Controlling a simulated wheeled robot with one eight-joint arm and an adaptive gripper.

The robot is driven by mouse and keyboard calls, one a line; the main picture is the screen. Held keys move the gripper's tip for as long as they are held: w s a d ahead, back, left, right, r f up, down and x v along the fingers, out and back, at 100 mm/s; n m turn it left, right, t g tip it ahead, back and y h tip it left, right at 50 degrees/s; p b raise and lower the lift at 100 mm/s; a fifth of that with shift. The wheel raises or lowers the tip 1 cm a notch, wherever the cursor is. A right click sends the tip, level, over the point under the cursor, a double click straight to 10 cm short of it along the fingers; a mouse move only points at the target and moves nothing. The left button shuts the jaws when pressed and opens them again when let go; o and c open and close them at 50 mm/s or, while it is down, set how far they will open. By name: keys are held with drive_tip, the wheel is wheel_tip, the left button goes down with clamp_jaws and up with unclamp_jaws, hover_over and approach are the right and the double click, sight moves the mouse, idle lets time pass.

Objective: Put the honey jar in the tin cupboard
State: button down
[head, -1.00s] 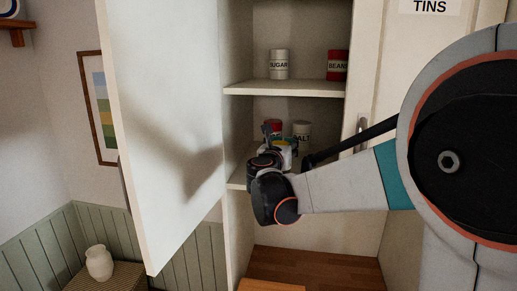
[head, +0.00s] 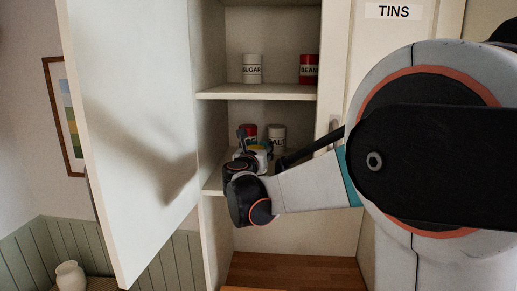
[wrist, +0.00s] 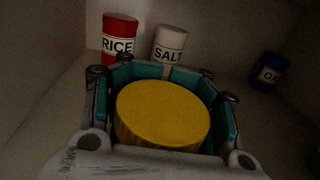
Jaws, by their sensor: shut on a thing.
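A jar with a yellow lid (wrist: 163,112), taken as the honey jar, is held between the teal-padded fingers of my gripper (wrist: 163,100) in the wrist view. Its label is hidden. In the head view my gripper (head: 252,150) is at the middle shelf of the open tin cupboard (head: 209,92), near the shelf's front edge. The cupboard door beside it is marked TINS (head: 398,12). I cannot tell whether the jar touches the shelf.
A red RICE tin (wrist: 119,38) and white SALT tin (wrist: 168,45) stand behind the jar. A blue OATS tin (wrist: 268,71) stands right. SUGAR (head: 252,69) and BEANS (head: 309,68) tins are on the shelf above. The open left door (head: 135,130) stands beside my arm.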

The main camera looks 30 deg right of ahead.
drive_tip(key=shift+f+b, duration=0.3)
drive_tip(key=shift+f, duration=0.1)
drive_tip(key=c, duration=0.6)
unclamp_jaws()
drive_tip(key=shift+o, duration=0.2)
drive_tip(key=shift+s, duration=0.1)
drive_tip(key=v, duration=1.2)
drive_tip(key=o, duration=0.5)
drive_tip(key=shift+c, duration=0.2)
drive_tip(key=shift+a, duration=0.1)
